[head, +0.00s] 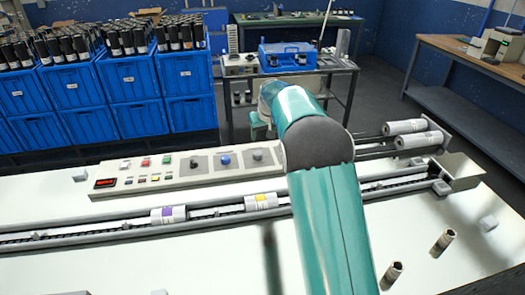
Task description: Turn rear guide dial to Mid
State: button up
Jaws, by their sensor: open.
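A long grey control panel (150,177) lies on the white machine bed, left of my teal arm. Toward its right end are three round knobs on darker grey plates: a dark knob (194,162), a blue knob (225,160) and another dark knob (257,155) close to my arm. The labels are too small to read, so I cannot tell which one is the rear guide dial or where it points. My arm rises from the bottom and bends away near the panel's right end. My gripper's fingers do not show; the arm hides what lies behind it.
A conveyor channel (100,230) runs in front of the panel, carrying a purple-marked roll (168,214) and a yellow-marked roll (261,201). Metal rollers (405,127) stand at the right. Blue crates (135,82) of dark bottles stand behind. The bed's front left is mostly clear.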

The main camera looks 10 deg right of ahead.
aim_at(258, 153)
jog(key=x, duration=1.3)
jog(key=shift+a+f, duration=0.1)
jog(key=shift+f, duration=0.1)
jog(key=c, duration=1)
jog(key=shift+o, duration=0.2)
jog(key=shift+a+m+h, duration=0.1)
jog(key=shift+m+h, duration=0.6)
jog(key=shift+m, duration=0.8)
jog(key=o, duration=1)
jog(key=shift+w, duration=0.1)
jog(key=shift+c, duration=0.2)
